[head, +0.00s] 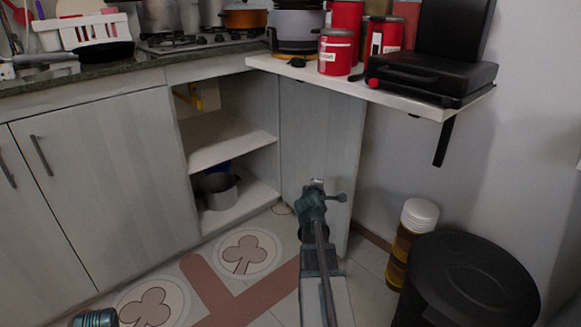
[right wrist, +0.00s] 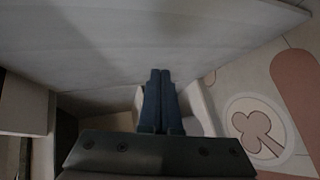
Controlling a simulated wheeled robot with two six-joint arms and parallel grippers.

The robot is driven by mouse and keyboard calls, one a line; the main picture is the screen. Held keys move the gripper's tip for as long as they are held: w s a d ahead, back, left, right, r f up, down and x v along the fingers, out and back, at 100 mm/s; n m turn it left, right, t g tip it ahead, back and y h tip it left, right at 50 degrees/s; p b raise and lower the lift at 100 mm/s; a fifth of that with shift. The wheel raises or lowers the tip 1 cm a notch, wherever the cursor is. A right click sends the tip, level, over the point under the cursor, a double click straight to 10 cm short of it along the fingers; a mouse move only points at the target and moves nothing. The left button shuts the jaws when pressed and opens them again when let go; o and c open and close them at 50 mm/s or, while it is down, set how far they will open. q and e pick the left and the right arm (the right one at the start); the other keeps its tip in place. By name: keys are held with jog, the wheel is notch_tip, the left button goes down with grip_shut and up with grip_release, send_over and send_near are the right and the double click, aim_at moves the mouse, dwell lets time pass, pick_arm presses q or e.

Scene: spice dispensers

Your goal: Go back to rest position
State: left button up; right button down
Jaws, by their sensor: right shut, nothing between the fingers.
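My right arm reaches up from the bottom middle of the head view, with its end and gripper (head: 318,186) in front of the grey side panel below the white shelf. In the right wrist view, the two dark blue fingers of the right gripper (right wrist: 160,73) are pressed together with nothing between them. They point toward pale cabinet surfaces. A teal rounded part of my left arm (head: 95,318) just shows at the bottom left of the head view. My left gripper is out of frame.
An open cabinet (head: 225,140) holds a metal pot (head: 217,190). Red canisters (head: 336,52) and a black appliance (head: 430,75) stand on the white shelf (head: 350,88). A black bin (head: 470,275) and an amber, white-topped stack (head: 410,235) stand right. Patterned floor (head: 250,290) is clear at lower left.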

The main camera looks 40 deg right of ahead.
dwell(0.4)
jog(key=w+a+f+m+g+y+p, duration=0.1)
jog(key=w+a+y+p, duration=0.2)
jog(key=a, duration=1.3)
jog(key=w+a+f+m+g+y+p, duration=0.1)
jog(key=a+m+y+p, duration=0.3)
jog(key=a, duration=1.2)
jog(key=s+a+r+n+g+y+p, duration=0.1)
jog(key=s+a+g+p, duration=0.15)
jog(key=s+a, duration=0.5)
jog(key=s+a+r+g+y+p, duration=0.1)
jog(key=s+a+g+p, duration=0.2)
jog(key=a, duration=0.8)
jog(key=s+a+r+n+g+y+p, duration=0.1)
jog(key=s+a+p, duration=0.2)
jog(key=s+a, duration=0.55)
notch_tip(320, 180, up, 37)
jog(key=w+p, duration=0.2)
jog(key=p, duration=3.4)
jog(key=shift+w+a+p, duration=0.2)
jog(key=shift+a+p, duration=0.2)
jog(key=shift+a, duration=0.05)
jog(key=shift+f, duration=0.15)
jog(key=shift+d, duration=0.1)
